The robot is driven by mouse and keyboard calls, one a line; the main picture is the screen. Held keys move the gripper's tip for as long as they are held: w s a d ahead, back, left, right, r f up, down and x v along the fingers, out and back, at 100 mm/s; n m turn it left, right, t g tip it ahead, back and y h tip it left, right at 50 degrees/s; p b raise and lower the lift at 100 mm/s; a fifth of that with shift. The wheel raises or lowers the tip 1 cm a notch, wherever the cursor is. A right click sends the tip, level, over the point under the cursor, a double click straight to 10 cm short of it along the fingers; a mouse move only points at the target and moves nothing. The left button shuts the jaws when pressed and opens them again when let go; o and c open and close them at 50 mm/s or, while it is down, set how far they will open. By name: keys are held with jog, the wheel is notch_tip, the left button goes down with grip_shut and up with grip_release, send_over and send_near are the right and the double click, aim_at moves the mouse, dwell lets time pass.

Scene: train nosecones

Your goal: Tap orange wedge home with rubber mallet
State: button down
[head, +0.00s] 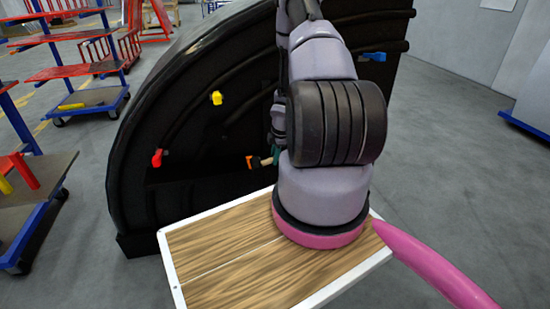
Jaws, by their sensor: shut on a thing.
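The black nosecone (215,125) stands upright behind the wooden table. The orange wedge (250,162) shows low on its face as a small orange and dark shape. Right beside it is a short tan and dark green piece, which looks like part of the rubber mallet (267,161). My gripper (277,150) is mostly hidden behind my arm and appears shut on the mallet. The mallet end is very close to the orange wedge; I cannot tell whether they touch. How deep the wedge sits is too small to tell.
A red wedge (157,158), a yellow wedge (216,98) and a blue wedge (373,57) sit on the nosecone. The white-edged wooden table (220,250) is bare where visible. Blue and red carts (90,98) stand at left.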

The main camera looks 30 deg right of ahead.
jog(key=shift+a+f, duration=0.1)
jog(key=shift+a, duration=0.05)
jog(key=w+d+f, duration=0.1)
jog(key=w+f, duration=0.2)
jog(key=f, duration=0.3)
jog(key=shift+w+f, duration=0.2)
jog(key=shift+f, duration=0.2)
dwell(0.4)
jog(key=shift+d, duration=0.1)
dwell(0.4)
jog(key=shift+w+d, duration=0.2)
jog(key=shift+w, duration=0.55)
jog(key=shift+w+d, duration=0.15)
jog(key=shift+w, duration=0.6)
jog(key=shift+s+a, duration=0.15)
jog(key=shift+s, duration=0.55)
